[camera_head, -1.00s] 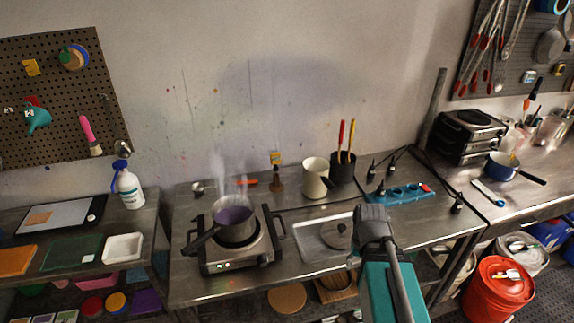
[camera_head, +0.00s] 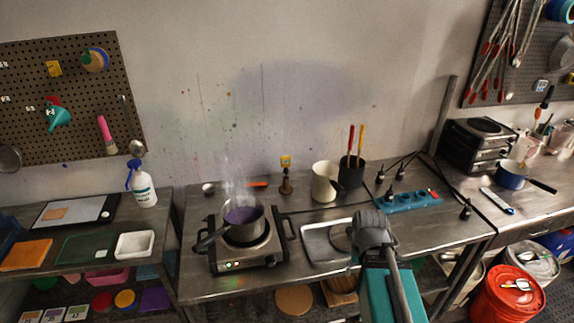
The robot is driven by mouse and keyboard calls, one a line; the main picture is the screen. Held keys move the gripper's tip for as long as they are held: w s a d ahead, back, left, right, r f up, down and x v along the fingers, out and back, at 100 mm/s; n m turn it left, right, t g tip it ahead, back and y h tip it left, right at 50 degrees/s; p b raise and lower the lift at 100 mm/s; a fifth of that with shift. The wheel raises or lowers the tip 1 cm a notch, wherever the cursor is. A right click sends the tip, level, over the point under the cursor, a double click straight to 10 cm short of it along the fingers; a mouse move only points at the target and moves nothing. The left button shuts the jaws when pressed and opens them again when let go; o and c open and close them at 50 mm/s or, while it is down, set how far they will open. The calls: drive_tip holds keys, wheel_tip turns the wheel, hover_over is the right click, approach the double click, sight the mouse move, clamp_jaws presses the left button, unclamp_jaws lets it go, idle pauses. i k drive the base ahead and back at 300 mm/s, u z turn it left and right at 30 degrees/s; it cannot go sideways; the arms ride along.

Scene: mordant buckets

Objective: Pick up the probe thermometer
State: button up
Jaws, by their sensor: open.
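A slim white and teal device with a small dark patch (camera_head: 497,201) lies flat on the right counter, left of the blue saucepan. It looks like the probe thermometer, but it is too small to be certain. My gripper (camera_head: 371,222) is at the lower middle, above the front of the middle counter near the sink. It is open, and I see nothing held. Its fingertips are hard to make out from behind. It is well to the left of the device and apart from it.
A steaming pot (camera_head: 242,220) stands on a hot plate (camera_head: 222,263) left of my gripper. The blue saucepan (camera_head: 512,176) and a red bucket (camera_head: 505,296) are at right.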

sight(285, 160)
drive_tip(key=u, duration=0.05)
drive_tip(key=i, duration=0.9)
drive_tip(key=z, duration=0.05)
